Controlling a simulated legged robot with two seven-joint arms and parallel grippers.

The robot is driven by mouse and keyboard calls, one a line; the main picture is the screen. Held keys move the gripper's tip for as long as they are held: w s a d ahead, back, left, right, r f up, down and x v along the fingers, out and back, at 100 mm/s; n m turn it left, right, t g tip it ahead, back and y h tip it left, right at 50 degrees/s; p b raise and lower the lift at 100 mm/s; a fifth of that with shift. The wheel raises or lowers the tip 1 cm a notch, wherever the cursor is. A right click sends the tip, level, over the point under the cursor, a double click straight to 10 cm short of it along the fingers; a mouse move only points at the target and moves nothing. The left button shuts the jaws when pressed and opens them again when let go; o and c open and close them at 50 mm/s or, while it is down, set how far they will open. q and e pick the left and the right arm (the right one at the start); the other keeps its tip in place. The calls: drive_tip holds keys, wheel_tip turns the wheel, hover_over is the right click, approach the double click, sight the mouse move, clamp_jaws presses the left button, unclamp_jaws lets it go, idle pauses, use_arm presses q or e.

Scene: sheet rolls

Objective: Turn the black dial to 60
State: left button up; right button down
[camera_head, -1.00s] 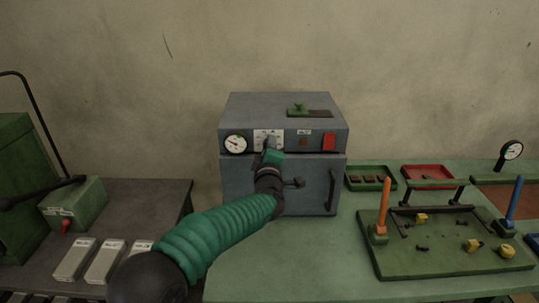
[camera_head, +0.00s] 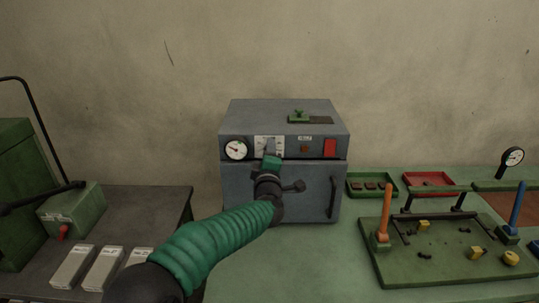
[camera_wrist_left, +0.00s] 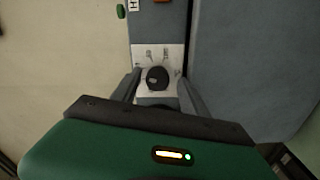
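The black dial (camera_wrist_left: 157,78) shows in the left wrist view, mounted on a white scale plate on the grey oven's front. In the head view the plate (camera_head: 262,142) sits between the round gauge and the red switch, and my gripper partly covers it. My left gripper (camera_wrist_left: 158,90) is open, with one finger on each side of the dial and a visible gap to it. It also shows in the head view (camera_head: 270,156), in front of the plate. The dial's reading is too small to tell. My right gripper is not in view.
The grey oven (camera_head: 235,185) stands on a green table, with a door handle (camera_head: 334,198) at its right. A red switch (camera_head: 330,148) and a round gauge (camera_head: 236,149) flank the plate. A green fixture board (camera_head: 400,268) stands to the right.

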use_arm(q)
drive_tip(key=s+b, duration=0.1)
drive_tip(key=s, duration=1.5)
drive_tip(key=shift+s+b, duration=0.35)
drive_tip(key=shift+s, duration=0.05)
drive_tip(key=shift+f, duration=0.1)
